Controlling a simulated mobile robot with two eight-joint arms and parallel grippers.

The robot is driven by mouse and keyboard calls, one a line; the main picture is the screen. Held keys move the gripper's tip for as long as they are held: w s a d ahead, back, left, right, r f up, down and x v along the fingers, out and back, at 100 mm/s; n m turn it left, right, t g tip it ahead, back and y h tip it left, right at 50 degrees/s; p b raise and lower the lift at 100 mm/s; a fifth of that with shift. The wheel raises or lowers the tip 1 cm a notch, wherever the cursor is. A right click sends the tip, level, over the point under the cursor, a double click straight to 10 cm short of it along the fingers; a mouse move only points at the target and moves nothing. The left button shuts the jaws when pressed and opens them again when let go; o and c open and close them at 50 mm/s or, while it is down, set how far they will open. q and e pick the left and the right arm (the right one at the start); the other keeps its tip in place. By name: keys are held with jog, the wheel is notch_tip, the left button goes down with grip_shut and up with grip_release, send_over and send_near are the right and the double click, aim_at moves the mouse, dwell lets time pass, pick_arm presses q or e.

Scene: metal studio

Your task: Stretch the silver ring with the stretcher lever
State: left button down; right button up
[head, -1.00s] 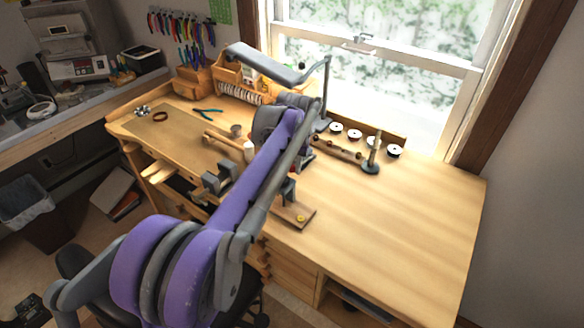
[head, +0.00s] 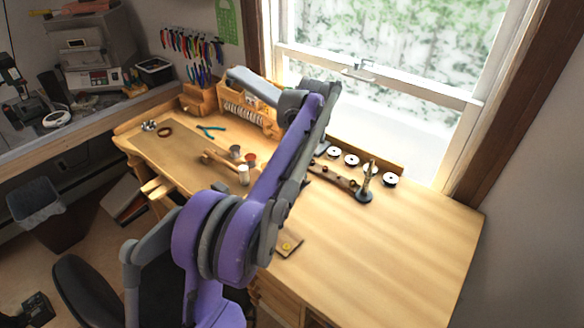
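A small upright tool (head: 366,184) with a pale tapered post on a dark round base stands on the wooden bench, right of centre in the head view. It may be the ring stretcher; I cannot make out its lever. I cannot make out the silver ring. One of my purple and grey arms (head: 225,235) rises from the bottom and crosses the middle of the view, hiding part of the bench. Neither gripper shows in the head view, so I cannot tell whether either holds anything.
A brown bar (head: 335,178) and several dark spools with white tops (head: 352,160) lie near the tool. The bench's right half (head: 400,240) is clear.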

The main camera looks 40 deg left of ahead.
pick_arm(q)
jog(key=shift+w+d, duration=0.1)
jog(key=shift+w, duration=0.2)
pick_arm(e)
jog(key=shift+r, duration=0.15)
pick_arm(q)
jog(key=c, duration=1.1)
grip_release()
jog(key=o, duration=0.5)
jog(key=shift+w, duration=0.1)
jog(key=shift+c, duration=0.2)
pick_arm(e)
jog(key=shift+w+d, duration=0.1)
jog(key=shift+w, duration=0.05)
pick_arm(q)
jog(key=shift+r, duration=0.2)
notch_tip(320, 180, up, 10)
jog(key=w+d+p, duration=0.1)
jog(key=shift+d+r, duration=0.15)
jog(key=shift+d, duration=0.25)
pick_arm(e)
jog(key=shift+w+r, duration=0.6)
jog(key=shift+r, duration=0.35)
